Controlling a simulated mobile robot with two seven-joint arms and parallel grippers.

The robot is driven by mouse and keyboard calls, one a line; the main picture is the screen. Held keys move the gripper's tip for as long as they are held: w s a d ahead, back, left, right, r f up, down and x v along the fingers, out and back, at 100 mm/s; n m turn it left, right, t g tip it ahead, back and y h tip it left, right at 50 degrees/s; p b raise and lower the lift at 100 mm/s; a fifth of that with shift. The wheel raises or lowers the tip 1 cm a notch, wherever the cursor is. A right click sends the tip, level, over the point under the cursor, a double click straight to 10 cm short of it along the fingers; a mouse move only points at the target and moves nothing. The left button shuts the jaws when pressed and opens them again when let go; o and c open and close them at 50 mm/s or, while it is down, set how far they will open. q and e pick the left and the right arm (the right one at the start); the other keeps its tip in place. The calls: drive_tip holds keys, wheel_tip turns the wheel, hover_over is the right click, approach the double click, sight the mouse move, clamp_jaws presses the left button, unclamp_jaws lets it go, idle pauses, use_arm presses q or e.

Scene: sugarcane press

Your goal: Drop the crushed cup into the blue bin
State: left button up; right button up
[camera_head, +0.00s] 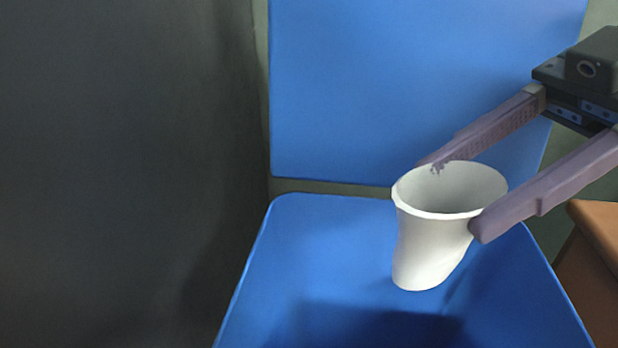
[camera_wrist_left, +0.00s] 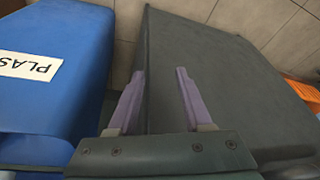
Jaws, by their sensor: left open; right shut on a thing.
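A white cup (camera_head: 430,240), slightly bent in its side, is held upright by its rim in my right gripper (camera_head: 458,198). One finger is at the far side of the rim and the other at the near right side. The cup is in front of the lower part of the blue bin (camera_head: 310,245) in the head view; its height over the bin is hard to judge. The blue bin, with a white label reading "PLAS", also shows at the left of the left wrist view (camera_wrist_left: 75,25). My left gripper (camera_wrist_left: 160,70) is open and empty, with a dark grey bin beyond its fingers.
A blue upright panel (camera_head: 400,80) stands behind the cup. A large dark grey surface (camera_head: 120,170) fills the left of the head view. A brown wooden corner (camera_head: 598,230) is at the right. Something orange (camera_wrist_left: 302,90) is at the wrist view's right edge.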

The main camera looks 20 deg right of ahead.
sight(459, 252)
drive_tip(key=shift+w+f, duration=0.15)
drive_tip(key=shift+f, duration=0.3)
drive_tip(key=shift+f+b, duration=0.2)
drive_tip(key=shift+b, duration=0.1)
drive_tip(key=f+b, duration=0.3)
drive_tip(key=b, duration=0.1)
drive_tip(key=f+b, duration=0.1)
drive_tip(key=f, duration=0.1)
drive_tip(key=shift+s+f+b, duration=0.3)
drive_tip(key=shift+s+b, duration=0.1)
drive_tip(key=shift+r, duration=0.1)
drive_tip(key=o, duration=1.4)
drive_tip(key=shift+c, duration=0.2)
drive_tip(key=shift+d, duration=0.1)
